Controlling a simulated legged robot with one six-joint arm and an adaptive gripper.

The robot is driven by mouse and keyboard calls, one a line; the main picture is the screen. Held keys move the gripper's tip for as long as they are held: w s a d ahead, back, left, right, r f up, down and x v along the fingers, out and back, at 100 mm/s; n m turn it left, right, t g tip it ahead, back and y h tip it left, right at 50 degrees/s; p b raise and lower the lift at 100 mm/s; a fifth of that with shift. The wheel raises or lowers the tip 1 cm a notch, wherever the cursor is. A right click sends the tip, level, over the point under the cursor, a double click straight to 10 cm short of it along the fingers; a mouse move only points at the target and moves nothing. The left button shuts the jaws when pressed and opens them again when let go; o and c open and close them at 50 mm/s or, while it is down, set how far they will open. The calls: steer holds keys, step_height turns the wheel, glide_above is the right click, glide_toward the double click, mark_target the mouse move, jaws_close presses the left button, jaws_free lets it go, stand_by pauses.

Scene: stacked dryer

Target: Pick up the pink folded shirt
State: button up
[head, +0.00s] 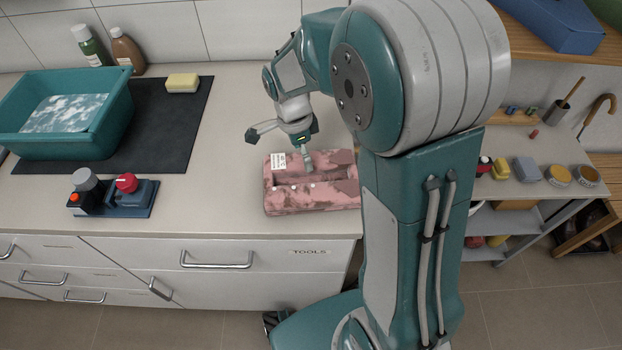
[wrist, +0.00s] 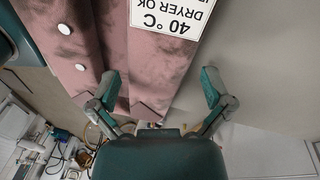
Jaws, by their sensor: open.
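The pink folded shirt (head: 318,197) lies on the light counter, with darker blotches, white buttons and a white label (head: 279,161). Its right end is hidden behind my arm. My gripper (head: 280,150) is open at the shirt's far left part, one finger over the shirt and the other out to the left. In the wrist view the shirt (wrist: 148,65) fills the upper left, and its label (wrist: 172,16) reads "40 °C DRYER OK". My gripper's fingers (wrist: 160,88) are spread, with part of the shirt between them. I cannot tell whether either finger touches it.
A teal basin (head: 105,135) and a yellow sponge (head: 182,83) rest on a dark mat (head: 180,135) at the left. The counter (head: 215,190) left of the shirt is clear.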

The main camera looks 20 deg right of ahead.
steer(key=shift+s+d+f, duration=0.1)
steer(key=shift+s+f, duration=0.05)
steer(key=shift+f, duration=0.8)
steer(key=c, duration=1.1)
steer(key=shift+o, duration=0.2)
steer(key=shift+r, duration=0.6)
steer(key=a+r, duration=0.1)
steer(key=r, duration=0.1)
steer(key=a+r, duration=0.2)
steer(key=r, duration=0.1)
steer(key=s+a+r, duration=0.1)
steer(key=r, duration=0.1)
steer(key=shift+a+r, duration=0.3)
steer(key=s+a+r, duration=0.2)
steer(key=a+r, duration=0.2)
steer(key=a, duration=0.5)
steer(key=shift+r, duration=0.15)
